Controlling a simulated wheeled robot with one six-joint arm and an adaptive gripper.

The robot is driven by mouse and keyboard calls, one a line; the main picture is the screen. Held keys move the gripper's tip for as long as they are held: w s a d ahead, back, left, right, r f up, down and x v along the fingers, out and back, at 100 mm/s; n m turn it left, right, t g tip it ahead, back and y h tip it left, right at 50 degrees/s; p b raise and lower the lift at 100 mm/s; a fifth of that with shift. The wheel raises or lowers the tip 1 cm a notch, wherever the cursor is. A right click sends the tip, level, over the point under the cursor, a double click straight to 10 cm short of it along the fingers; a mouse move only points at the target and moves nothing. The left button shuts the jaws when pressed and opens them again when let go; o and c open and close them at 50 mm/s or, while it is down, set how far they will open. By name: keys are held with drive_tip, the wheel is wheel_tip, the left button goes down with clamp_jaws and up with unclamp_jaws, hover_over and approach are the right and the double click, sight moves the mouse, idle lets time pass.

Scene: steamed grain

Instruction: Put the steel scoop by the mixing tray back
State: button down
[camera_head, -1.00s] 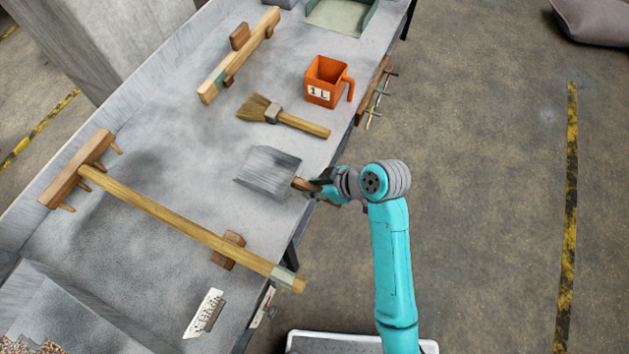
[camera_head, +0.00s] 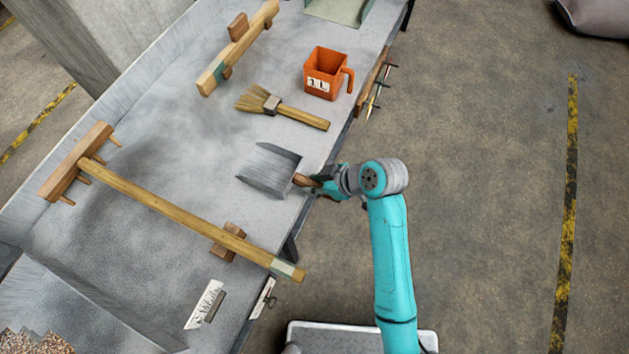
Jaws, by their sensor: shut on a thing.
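The steel scoop (camera_head: 268,168) is a grey metal pan with a brown wooden handle, over the right side of the grey bench in the head view. Its handle points right, toward the bench's front edge. My gripper (camera_head: 318,182) is at the handle and shut on it; the fingers are partly hidden by the wrist. I cannot tell whether the pan touches the bench top or hangs just above it. A grey tray wall (camera_head: 75,300) stands at the lower left, with grain inside; I cannot tell whether it is the mixing tray.
A long wooden rake (camera_head: 165,211) lies left of the scoop. A brush (camera_head: 285,110), an orange measuring jug (camera_head: 325,74) and a wooden bar (camera_head: 238,50) lie farther back. Bare bench lies between rake and brush.

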drive_tip(key=shift+f, duration=0.35)
idle(0.5)
drive_tip(key=c, duration=0.8)
unclamp_jaws()
drive_tip(key=shift+d, duration=0.1)
drive_tip(key=v, duration=1.2)
drive_tip(key=shift+f, duration=0.1)
drive_tip(key=shift+s+f, duration=0.1)
